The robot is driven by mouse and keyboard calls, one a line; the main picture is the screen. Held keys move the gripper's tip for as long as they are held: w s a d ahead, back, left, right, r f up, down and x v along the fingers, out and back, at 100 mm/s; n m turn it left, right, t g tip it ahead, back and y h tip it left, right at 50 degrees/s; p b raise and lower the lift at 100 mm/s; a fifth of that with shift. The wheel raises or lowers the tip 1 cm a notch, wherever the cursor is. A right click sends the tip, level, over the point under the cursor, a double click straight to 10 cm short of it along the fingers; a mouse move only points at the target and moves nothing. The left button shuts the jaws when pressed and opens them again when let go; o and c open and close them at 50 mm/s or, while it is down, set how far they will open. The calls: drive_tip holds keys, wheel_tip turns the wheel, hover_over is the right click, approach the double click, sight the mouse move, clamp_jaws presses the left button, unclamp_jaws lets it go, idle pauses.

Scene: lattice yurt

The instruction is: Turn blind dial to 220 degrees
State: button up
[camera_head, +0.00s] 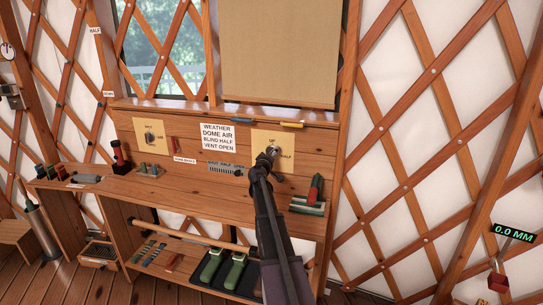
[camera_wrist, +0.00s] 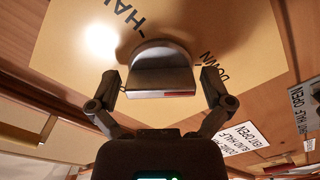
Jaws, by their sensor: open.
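The blind dial (camera_wrist: 162,75) is a grey knob with a red mark on its near edge. It sits on a yellow plate (camera_wrist: 75,60) where "HALF" and "DOWN" can be read in the wrist view. In the head view the plate (camera_head: 290,140) shows "UP" and "HALF", and my arm covers its lower part. My gripper (camera_wrist: 160,76) is open, with one finger on each side of the dial; whether they touch it I cannot tell. In the head view my gripper (camera_head: 271,155) is at the dial. The tan blind (camera_head: 280,50) hangs over the window above.
A second dial (camera_head: 150,138) is on a plate at the left. A sign (camera_head: 217,138) between the plates reads "BLIND HALF". Blue and yellow items (camera_head: 291,124) lie on the ledge above. A green and red tool (camera_head: 314,190) stands right of my arm.

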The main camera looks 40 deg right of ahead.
drive_tip(key=shift+a, duration=0.1)
drive_tip(key=v, duration=1.2)
idle(0.5)
drive_tip(key=s+a+f+m+g+y, duration=0.1)
drive_tip(key=s+a+f+g+y, duration=0.15)
drive_tip(key=s+a+f, duration=0.4)
drive_tip(key=s+a+f+m+g+y, duration=0.1)
drive_tip(key=s+a+f+g+y, duration=0.15)
drive_tip(key=a, duration=0.75)
drive_tip(key=s+a+f+g+y, duration=0.25)
drive_tip(key=s+a+f, duration=0.2)
drive_tip(key=a, duration=0.35)
drive_tip(key=s+a+f+n+g+y, duration=0.2)
drive_tip(key=s+a+y, duration=0.25)
drive_tip(key=a, duration=0.45)
drive_tip(key=s+a+f+n+g+y, duration=0.1)
drive_tip(key=s+a+f+y, duration=0.2)
drive_tip(key=s+a, duration=0.45)
wheel_tip(320, 180, up, 18)
drive_tip(key=w+a+p, duration=0.1)
drive_tip(key=p, duration=1.7)
drive_tip(key=shift+w+a, duration=0.3)
